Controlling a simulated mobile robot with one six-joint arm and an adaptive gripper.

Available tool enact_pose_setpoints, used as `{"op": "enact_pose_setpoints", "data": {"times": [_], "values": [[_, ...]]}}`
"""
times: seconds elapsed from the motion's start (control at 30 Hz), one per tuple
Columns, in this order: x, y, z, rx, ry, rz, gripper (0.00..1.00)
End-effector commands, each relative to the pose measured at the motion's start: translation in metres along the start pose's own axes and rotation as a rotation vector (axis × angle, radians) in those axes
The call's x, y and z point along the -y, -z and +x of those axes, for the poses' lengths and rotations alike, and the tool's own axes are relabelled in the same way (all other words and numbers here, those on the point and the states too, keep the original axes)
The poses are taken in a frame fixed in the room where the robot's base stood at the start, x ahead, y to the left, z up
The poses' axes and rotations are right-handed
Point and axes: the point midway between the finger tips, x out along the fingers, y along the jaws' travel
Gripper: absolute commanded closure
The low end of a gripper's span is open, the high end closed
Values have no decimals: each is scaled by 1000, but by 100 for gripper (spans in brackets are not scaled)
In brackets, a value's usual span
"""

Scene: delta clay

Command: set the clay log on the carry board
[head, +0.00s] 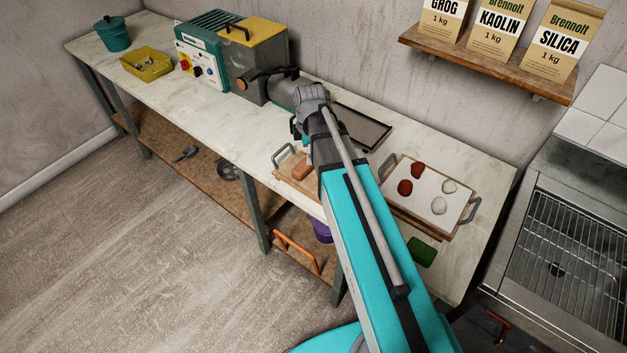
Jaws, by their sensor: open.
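A short terracotta-coloured piece (302,170), which looks like the clay log, shows at the left side of my arm. It appears to lie on a pale wooden board with a grey handle (281,154), likely the carry board. My arm hides the board's right part, and possibly part of the piece. My gripper (297,130) is open, mostly hidden behind my wrist, above the bench beyond the piece. I cannot tell how far above the bench it is.
A clay machine with a yellow lid (255,33) stands behind, its nozzle near my wrist. A dark tray (372,124) lies behind my arm. A white-topped board (411,172) at right holds red and white lumps. A green pad (422,252) lies at the front.

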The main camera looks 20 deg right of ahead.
Motion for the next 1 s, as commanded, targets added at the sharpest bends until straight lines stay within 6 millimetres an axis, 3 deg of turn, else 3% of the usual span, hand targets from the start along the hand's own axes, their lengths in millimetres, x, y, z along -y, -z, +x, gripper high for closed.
{"op": "enact_pose_setpoints", "data": {"times": [0.7, 1.0], "values": [[90, 1, 5, 16, -56, 1114, 6], [110, 0, 6, 9, -77, 1414, 6]]}}
